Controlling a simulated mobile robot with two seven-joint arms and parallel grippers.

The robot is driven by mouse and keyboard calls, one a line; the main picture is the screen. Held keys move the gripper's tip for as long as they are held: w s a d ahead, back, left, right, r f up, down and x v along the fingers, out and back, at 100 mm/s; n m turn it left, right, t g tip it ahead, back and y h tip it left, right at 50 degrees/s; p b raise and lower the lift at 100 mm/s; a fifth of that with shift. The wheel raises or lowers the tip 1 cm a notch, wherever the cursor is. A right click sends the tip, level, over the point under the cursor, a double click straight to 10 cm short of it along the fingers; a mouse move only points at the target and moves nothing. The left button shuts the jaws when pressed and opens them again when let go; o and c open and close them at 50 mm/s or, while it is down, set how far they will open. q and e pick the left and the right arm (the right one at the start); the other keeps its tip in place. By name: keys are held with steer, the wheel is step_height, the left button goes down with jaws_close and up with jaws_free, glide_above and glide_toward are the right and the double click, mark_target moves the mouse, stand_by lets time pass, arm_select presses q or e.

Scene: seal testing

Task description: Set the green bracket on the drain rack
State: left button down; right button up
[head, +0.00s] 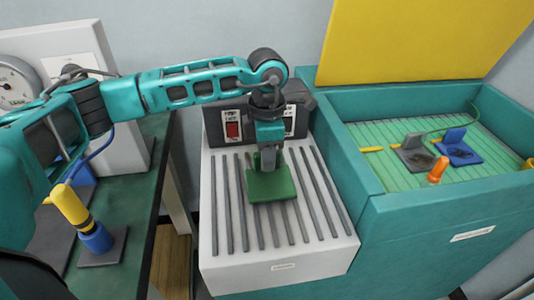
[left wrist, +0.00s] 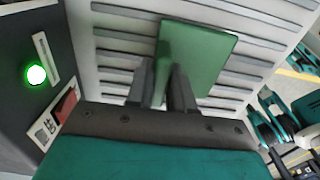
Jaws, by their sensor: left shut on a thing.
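The green bracket (head: 272,187) has a flat base plate and an upright tab. It is over the middle of the grey slatted drain rack (head: 222,262), with its base roughly level. I cannot tell whether the base touches the slats or hangs just above them. My left gripper (head: 267,160) points down and is shut on the upright tab. In the left wrist view the bracket (left wrist: 208,58) shows beyond the left gripper fingers (left wrist: 160,85), with the drain rack's slats (left wrist: 115,50) behind it. My right gripper is not in view.
A dark control box (head: 215,125) with a red switch stands at the rack's back. To the right is a teal tank (head: 400,205) with grey and blue brackets inside and a raised yellow lid (head: 400,45). A green bench (head: 135,225) with a yellow-and-blue fixture is at left.

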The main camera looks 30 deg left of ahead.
arm_select(q)
steer(key=shift+f+b, duration=0.3)
steer(key=shift+f, duration=0.05)
stand_by(0.3)
steer(key=c, duration=0.9)
jaws_free()
steer(key=shift+f, duration=0.1)
steer(key=shift+r+p, duration=2.05)
steer(key=shift+r, duration=1.05)
steer(key=shift+s+f, duration=0.1)
steer(key=shift+s, duration=0.05)
